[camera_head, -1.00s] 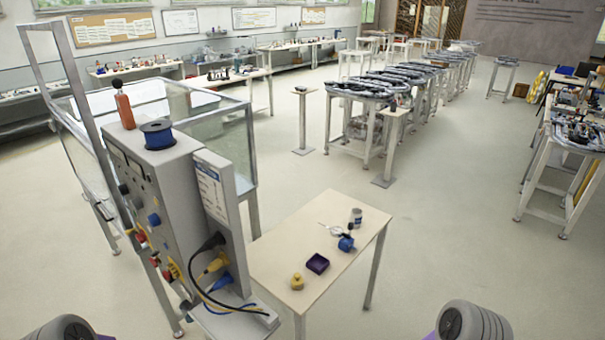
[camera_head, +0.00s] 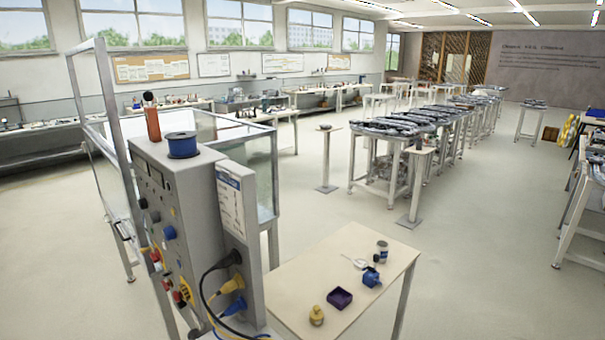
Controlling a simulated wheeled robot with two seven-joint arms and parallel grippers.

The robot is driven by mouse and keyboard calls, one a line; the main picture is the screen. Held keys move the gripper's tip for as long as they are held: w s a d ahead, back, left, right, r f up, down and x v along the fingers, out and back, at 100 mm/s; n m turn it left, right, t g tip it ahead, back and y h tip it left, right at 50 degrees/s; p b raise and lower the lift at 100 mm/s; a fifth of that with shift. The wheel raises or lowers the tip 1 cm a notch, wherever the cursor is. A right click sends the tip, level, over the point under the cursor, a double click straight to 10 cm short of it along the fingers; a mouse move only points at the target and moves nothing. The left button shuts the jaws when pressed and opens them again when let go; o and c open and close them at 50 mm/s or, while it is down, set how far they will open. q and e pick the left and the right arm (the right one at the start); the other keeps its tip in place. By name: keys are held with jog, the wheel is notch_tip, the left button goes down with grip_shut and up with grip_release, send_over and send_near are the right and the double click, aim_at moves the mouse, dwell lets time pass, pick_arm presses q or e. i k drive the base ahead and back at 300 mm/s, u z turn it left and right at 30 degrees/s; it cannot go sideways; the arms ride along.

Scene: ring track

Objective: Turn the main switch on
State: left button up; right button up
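A grey control cabinet (camera_head: 188,204) stands at the left front, its panel side facing left and seen at a steep angle. The panel carries a blue knob (camera_head: 169,232), dark knobs above it, and red and yellow controls (camera_head: 178,293) lower down. I cannot tell which of these is the main switch or how it is set. Black, yellow and blue plugs with cables (camera_head: 225,285) sit on the cabinet's near side. Neither gripper is in view.
A glass-walled enclosure (camera_head: 235,150) stands behind the cabinet. Open floor (camera_head: 480,270) lies to the right.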

aim_at(156, 256)
jog(key=u, duration=1.25)
jog(key=k, duration=0.6)
jog(key=u, duration=0.7)
jog(key=i, duration=1.95)
jog(key=z, duration=0.85)
